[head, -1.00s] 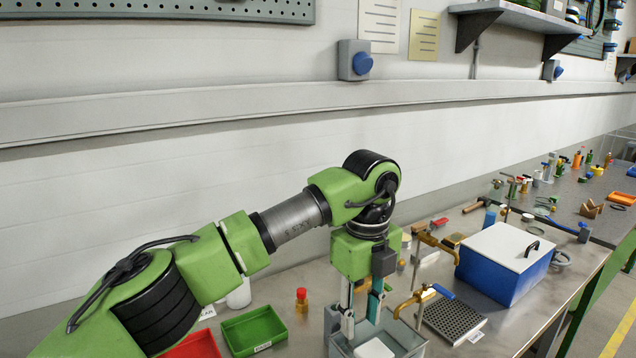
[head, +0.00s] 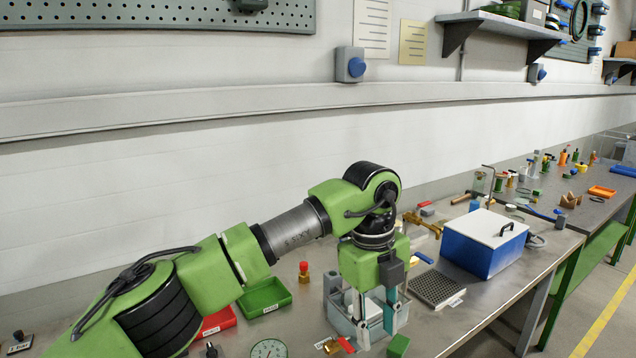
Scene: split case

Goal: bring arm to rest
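My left gripper (head: 377,322) points straight down over a grey, see-through-looking bin (head: 341,322) on the metal workbench (head: 440,325). Its two fingers are apart, one towards the left and one towards the right. A whitish piece (head: 372,309) shows behind and between the fingers, in the bin; I cannot tell whether it touches them. The fingertips overlap the bin's front wall in the picture, so their height is hard to tell. My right gripper is not in view.
A blue box with a white lid (head: 484,243) and a dark perforated plate (head: 437,288) stand right of the bin. A green tray (head: 264,298), a red tray (head: 217,322), a red-capped bottle (head: 304,272), a dial gauge (head: 268,349) and a green block (head: 398,345) lie around it.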

